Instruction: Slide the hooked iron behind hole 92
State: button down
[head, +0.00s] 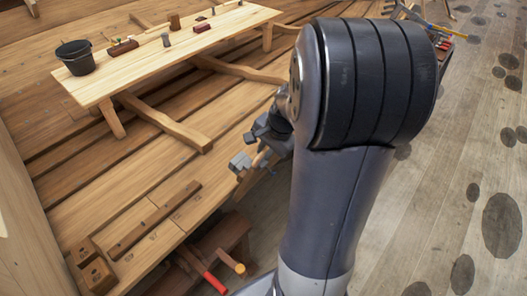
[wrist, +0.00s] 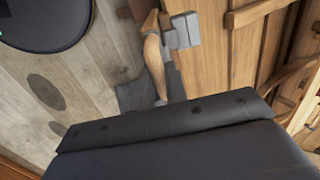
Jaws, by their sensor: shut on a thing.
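My gripper (head: 258,150) is beside the hull planking, partly hidden by my own arm. It is shut on a tool with a curved wooden handle (wrist: 153,62), which also shows in the head view (head: 264,160). A light grey metal block (wrist: 182,31) sits at the handle's upper end in the wrist view. It seems to be the head of the held tool, likely the hooked iron, but no hook shape is clear. The hull planks (head: 150,210) have small marks along a seam, too small to read. I cannot pick out hole 92.
A raised plank bench (head: 170,45) carries a black bucket (head: 75,57) and several small tools. A wooden batten (head: 155,220) and a block with holes (head: 97,275) lie at lower left. A red-handled tool (head: 214,282) is below. Open floor (head: 450,170) lies to the right.

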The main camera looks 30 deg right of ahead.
jog(key=shift+w+d, duration=0.25)
jog(key=shift+d, duration=0.45)
jog(key=shift+w+d, duration=0.3)
jog(key=shift+d, duration=0.35)
jog(key=shift+w+d, duration=0.25)
jog(key=shift+d, duration=0.45)
jog(key=shift+d, duration=0.1)
jog(key=shift+w+d, duration=0.25)
jog(key=shift+d, duration=0.25)
jog(key=shift+r, duration=0.15)
jog(key=c, duration=1.3)
grip_release()
jog(key=shift+s, duration=0.1)
notch_tip(320, 180, up, 8)
jog(key=p, duration=0.6)
jog(key=shift+p, duration=0.3)
